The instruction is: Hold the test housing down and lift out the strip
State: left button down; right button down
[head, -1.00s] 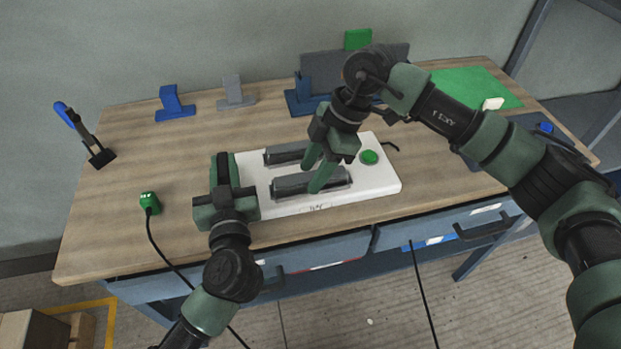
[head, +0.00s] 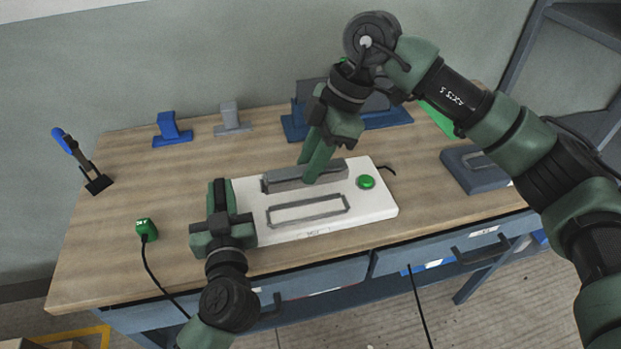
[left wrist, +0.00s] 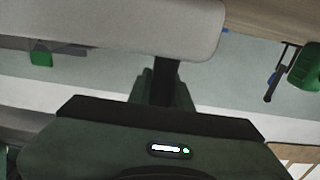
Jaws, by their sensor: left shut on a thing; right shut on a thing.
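The test housing (head: 375,209) is a flat white box with a green button (head: 366,182), lying near the table's front edge. My left gripper (head: 222,218) is shut on its left end. The housing's pale edge likely shows at the top of the left wrist view (left wrist: 110,25). My right gripper (head: 312,176) points down over the housing and is shut on a grey strip (head: 333,172). The front slot (head: 308,211) is an empty grey outline. The held strip covers the rear slot area, so I cannot tell what lies there or the strip's exact height.
A blue stand (head: 172,130) and a grey stand (head: 230,119) are at the back. A blue-handled tool (head: 80,160) stands at the left, with a green cabled device (head: 146,229) nearer. A dark block (head: 474,172) lies at right. The table's left half is mostly clear.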

jog(key=shift+r, duration=0.5)
pick_arm(q)
jog(key=c, duration=1.2)
grip_release()
